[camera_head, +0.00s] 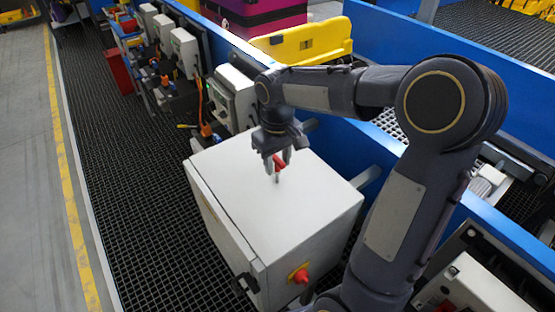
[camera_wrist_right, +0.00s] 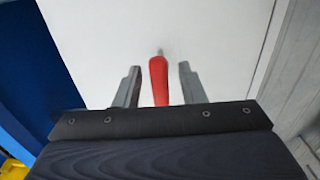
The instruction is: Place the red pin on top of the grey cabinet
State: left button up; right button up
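The red pin (camera_head: 279,161) has a red handle and a thin metal tip. It shows between the fingers of my right gripper (camera_head: 276,166), over the top of the grey cabinet (camera_head: 240,180). In the right wrist view, the red pin (camera_wrist_right: 158,80) is between the two fingers (camera_wrist_right: 159,85) with a visible gap on each side, so the gripper looks open around it. The pin's tip points at the white cabinet top (camera_wrist_right: 215,40); I cannot tell for sure whether it touches. My left gripper is not in view.
A red knob (camera_head: 301,275) is on the cabinet's front side. A blue conveyor wall (camera_head: 345,145) runs behind the cabinet. Grey boxes (camera_head: 232,95) stand beyond it, and a yellow tray (camera_head: 305,42) lies at the back. The cabinet top is otherwise clear.

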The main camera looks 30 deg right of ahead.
jog(key=shift+r, duration=0.1)
notch_tip(320, 180, up, 12)
jog(key=s+a+f+m+t+y, duration=0.1)
jog(key=s+a+f+t+y, duration=0.1)
jog(key=s, duration=0.7)
jog(key=s+a+f+m+t+y, duration=0.1)
jog(key=s+a+f+t, duration=0.2)
jog(key=s, duration=0.7)
notch_tip(320, 180, down, 4)
jog(key=a, duration=0.2)
jog(key=shift+a+f+m+t+y, duration=0.25)
jog(key=shift+a+m+t+y, duration=0.05)
jog(key=shift+m+y, duration=0.1)
jog(key=shift+s+d, duration=0.1)
jog(key=shift+s, duration=0.05)
